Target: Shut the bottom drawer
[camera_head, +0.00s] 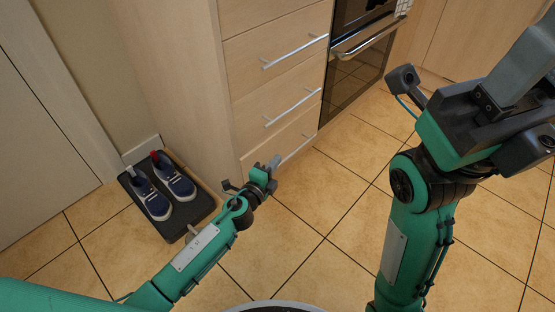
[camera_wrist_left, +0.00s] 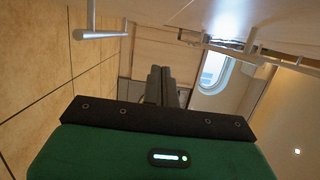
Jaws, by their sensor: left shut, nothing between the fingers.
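The bottom drawer (camera_head: 262,158) is the lowest front in the pale wood drawer stack, with a bar handle (camera_head: 298,150). Its front looks about level with the drawers above; I cannot tell whether a small gap remains. My left gripper (camera_head: 275,162) is shut and empty, just in front of this drawer by the near end of its handle; contact is unclear. In the left wrist view its closed fingers (camera_wrist_left: 160,86) point along the drawer fronts, and a bar handle, probably the bottom one (camera_wrist_left: 100,34), shows at upper left. My right gripper (camera_head: 470,110) is high at the right, its jaw state unclear.
Above are a middle drawer (camera_head: 270,92) and a top drawer (camera_head: 275,42) with bar handles. An oven (camera_head: 352,70) stands to their right. Blue shoes (camera_head: 162,188) sit on a dark tray (camera_head: 205,205) left of the stack. The tiled floor (camera_head: 300,215) in front is clear.

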